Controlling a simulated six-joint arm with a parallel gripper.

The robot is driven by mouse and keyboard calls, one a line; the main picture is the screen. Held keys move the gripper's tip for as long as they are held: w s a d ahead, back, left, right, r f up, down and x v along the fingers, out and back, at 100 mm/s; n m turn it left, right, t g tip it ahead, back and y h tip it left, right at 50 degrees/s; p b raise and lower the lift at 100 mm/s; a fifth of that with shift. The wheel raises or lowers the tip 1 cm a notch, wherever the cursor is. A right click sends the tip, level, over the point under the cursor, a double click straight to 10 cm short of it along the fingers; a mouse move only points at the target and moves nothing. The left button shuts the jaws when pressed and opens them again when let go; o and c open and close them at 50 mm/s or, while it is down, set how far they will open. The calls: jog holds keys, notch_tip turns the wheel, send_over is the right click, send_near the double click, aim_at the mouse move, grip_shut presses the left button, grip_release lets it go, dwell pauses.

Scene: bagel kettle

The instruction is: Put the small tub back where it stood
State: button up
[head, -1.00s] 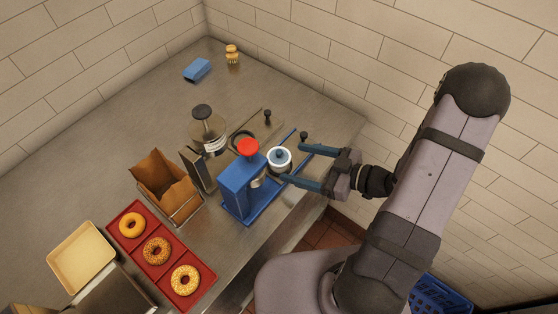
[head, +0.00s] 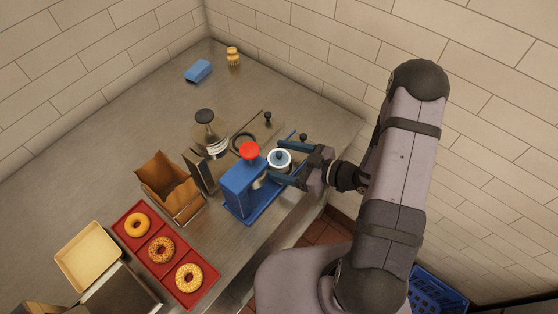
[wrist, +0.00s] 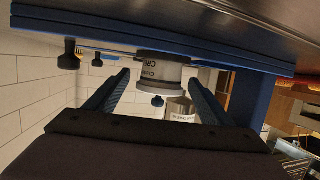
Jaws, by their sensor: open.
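The small tub (head: 279,163), white with a blue-grey knobbed lid, is at the right of the blue press (head: 240,192) with the red knob. In the wrist view the labelled tub (wrist: 160,70) appears upside down against a blue plate, with its dark knob pointing down. My gripper (head: 277,161) is open, with one finger on each side of the tub. In the wrist view the fingers (wrist: 159,79) flank it with a gap at left; contact at right cannot be told.
A red tray (head: 207,290) holds three bagels. A blue sponge (head: 198,71) and a small amber jar (head: 233,57) are at the back. The counter's far left is clear.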

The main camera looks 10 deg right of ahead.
jog(key=c, duration=1.3)
jog(key=shift+r, duration=0.1)
jog(key=shift+r+b, duration=0.6)
jog(key=shift+r, duration=4.25)
